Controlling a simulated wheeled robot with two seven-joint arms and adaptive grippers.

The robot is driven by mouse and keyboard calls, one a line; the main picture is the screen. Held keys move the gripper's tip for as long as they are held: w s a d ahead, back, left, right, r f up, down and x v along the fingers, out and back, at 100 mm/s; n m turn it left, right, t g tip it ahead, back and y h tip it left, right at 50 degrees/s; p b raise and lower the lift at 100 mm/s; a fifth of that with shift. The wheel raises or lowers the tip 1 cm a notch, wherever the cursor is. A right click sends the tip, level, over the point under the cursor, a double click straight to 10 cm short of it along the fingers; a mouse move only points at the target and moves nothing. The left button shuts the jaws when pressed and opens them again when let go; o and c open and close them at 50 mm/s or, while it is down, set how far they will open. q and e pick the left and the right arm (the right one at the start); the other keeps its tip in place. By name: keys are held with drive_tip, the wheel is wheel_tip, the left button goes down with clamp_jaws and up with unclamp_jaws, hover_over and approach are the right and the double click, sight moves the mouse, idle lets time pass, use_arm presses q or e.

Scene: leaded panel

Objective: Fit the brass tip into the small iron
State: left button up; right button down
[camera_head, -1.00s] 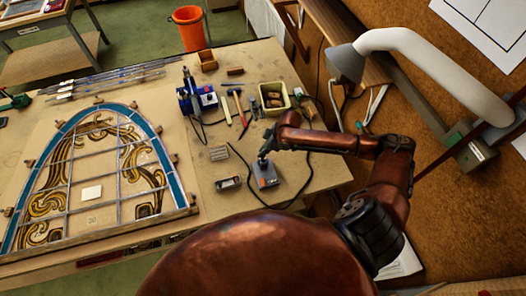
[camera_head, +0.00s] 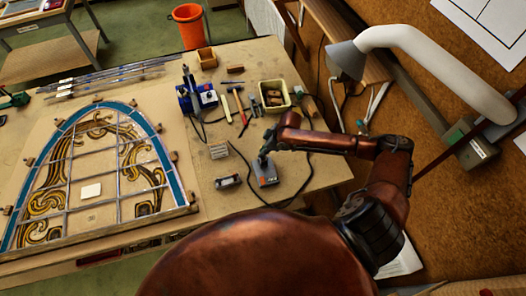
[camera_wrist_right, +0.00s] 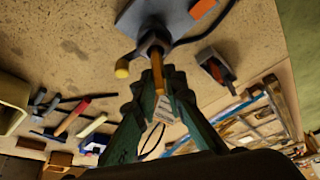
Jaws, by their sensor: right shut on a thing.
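My right gripper (camera_head: 264,156) is at the small grey iron unit with an orange patch (camera_head: 265,173) on the bench. In the right wrist view the green fingers of my right gripper (camera_wrist_right: 158,82) are closed around a thin brass-coloured rod, the brass tip (camera_wrist_right: 157,68). The tip's far end meets the dark socket of the small iron (camera_wrist_right: 155,43) in the picture. I cannot tell whether it is inside or just against it. A yellow rounded end (camera_wrist_right: 122,69) shows beside the socket. My left gripper is out of view.
A leaded panel (camera_head: 91,216) covers the bench's left part. A blue device (camera_head: 185,101), a hammer (camera_head: 239,106), a yellow bin (camera_head: 286,105) and a small block-shaped item (camera_head: 228,181) stand around the iron. A dark cable loops beside it. A white extractor arm (camera_head: 430,50) hangs at right.

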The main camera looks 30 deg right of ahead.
drive_tip(key=shift+f+b, duration=0.4)
drive_tip(key=shift+f, duration=0.7)
drive_tip(key=c, duration=1.9)
unclamp_jaws()
drive_tip(key=v, duration=1.2)
drive_tip(key=shift+a, duration=0.1)
